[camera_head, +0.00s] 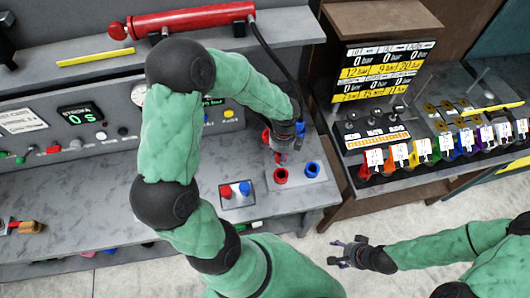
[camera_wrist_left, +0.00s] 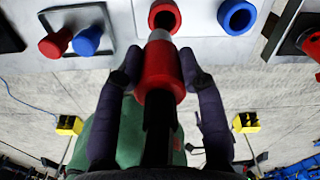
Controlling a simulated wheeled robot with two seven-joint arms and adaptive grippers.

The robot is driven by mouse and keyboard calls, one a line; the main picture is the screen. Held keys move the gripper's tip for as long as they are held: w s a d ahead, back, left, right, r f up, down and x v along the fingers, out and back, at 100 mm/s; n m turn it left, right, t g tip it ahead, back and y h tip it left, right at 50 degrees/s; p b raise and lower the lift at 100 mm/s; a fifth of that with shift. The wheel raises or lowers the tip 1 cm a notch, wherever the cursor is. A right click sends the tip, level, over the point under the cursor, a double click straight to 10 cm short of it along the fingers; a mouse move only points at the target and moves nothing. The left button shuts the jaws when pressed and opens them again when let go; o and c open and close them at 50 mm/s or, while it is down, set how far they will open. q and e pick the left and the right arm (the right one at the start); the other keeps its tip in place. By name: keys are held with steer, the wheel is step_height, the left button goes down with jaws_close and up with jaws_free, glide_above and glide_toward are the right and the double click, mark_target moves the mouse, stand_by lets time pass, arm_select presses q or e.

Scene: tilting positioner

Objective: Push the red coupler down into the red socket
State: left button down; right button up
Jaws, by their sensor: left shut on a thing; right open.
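My left gripper (camera_head: 284,150) is above the red socket (camera_head: 281,176) at the right end of the bench. In the left wrist view, my left gripper (camera_wrist_left: 160,82) is shut on the red coupler (camera_wrist_left: 158,78). The coupler's silver tip points at the red socket (camera_wrist_left: 164,14) and overlaps its near rim in the picture. I cannot tell whether they touch. In the head view the coupler is mostly hidden by the gripper. My right gripper (camera_head: 350,252) is open and empty over the floor, in front of the bench.
A blue socket (camera_head: 312,169) stands right of the red one on the same light plate. A small panel with a red and a blue knob (camera_head: 236,194) is to the left. A black hose (camera_head: 270,52) hangs from the red cylinder (camera_head: 190,18) behind my left arm. A console with colored tags (camera_head: 440,150) stands right.

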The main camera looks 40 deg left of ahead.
arm_select(q)
steer(key=shift+w+d, duration=0.15)
steer(key=shift+d, duration=0.3)
steer(key=shift+w+f, duration=0.1)
steer(key=shift+w, duration=0.05)
steer(key=shift+f+b, duration=2.05)
steer(key=shift+f, duration=0.85)
steer(key=shift+m+p, duration=0.3)
steer(key=shift+p, duration=0.1)
steer(key=shift+f+b, duration=1.95)
steer(key=shift+f, duration=0.55)
